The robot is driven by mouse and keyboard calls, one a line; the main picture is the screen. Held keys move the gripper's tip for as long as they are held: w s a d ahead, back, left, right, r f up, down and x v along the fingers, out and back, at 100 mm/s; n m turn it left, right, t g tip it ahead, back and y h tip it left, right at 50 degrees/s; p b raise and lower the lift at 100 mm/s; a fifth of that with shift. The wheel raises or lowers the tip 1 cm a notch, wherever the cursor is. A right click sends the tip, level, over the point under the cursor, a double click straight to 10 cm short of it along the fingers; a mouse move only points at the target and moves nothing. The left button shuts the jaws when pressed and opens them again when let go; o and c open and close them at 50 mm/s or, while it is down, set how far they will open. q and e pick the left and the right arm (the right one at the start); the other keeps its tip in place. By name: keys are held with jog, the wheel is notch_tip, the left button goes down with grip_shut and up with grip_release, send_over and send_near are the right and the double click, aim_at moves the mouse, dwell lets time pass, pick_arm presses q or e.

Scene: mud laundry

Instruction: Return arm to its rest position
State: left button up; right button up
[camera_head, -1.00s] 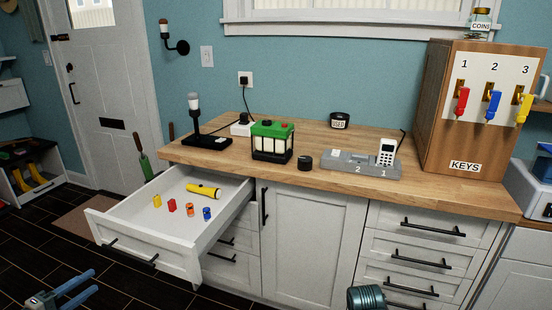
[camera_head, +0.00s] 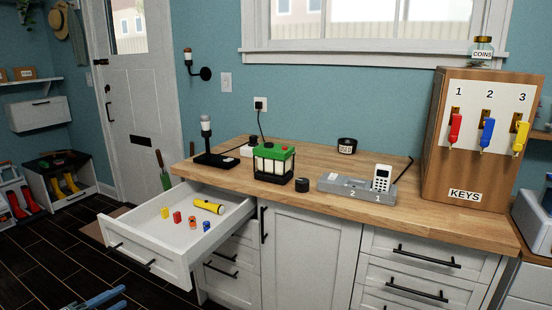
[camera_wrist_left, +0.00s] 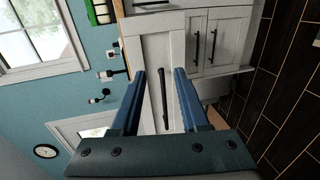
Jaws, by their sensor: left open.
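My left gripper (camera_head: 121,296) shows at the bottom left edge of the head view, low in front of the open drawer and apart from it. Its two blue fingers are spread with nothing between them. In the left wrist view the open gripper (camera_wrist_left: 160,72) has a white panel with a dark bar handle (camera_wrist_left: 163,100) beyond its fingers, in a sideways picture. Most of my left arm is out of the head view. My right gripper is not in view.
The open drawer (camera_head: 150,262) juts out, holding a yellow flashlight (camera_head: 208,206) and several small coloured items. Dark floor (camera_head: 50,255) is free at left.

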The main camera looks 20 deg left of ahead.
pick_arm(q)
jog(key=w+d+m+g+h+p, duration=0.2)
jog(key=w+d+m+g+p, duration=0.15)
jog(key=w+d, duration=0.4)
jog(key=w+d+f+m+g+h+p, duration=0.1)
jog(key=w+d+m+g+h+p, duration=0.2)
jog(key=d, duration=0.7)
jog(key=w+d+m+g+h+p, duration=0.1)
jog(key=w+d+m+g+p, duration=0.25)
jog(key=w+d, duration=0.35)
jog(key=s+d+r+m+g+y+p, duration=0.1)
jog(key=d+r+m+g+y+p, duration=0.1)
jog(key=d, duration=0.7)
jog(key=s+d+r+m+g+y+p, duration=0.1)
jog(key=d+m+p, duration=0.4)
jog(key=d, duration=0.5)
jog(key=s+d+r+m+g+y+p, duration=0.1)
jog(key=d+r+m+g+y+p, duration=0.2)
jog(key=d, duration=0.7)
jog(key=m+y+p, duration=0.1)
jog(key=y+p, duration=0.1)
jog(key=p, duration=0.1)
jog(key=shift+s+r, duration=0.3)
jog(key=shift+r, duration=0.1)
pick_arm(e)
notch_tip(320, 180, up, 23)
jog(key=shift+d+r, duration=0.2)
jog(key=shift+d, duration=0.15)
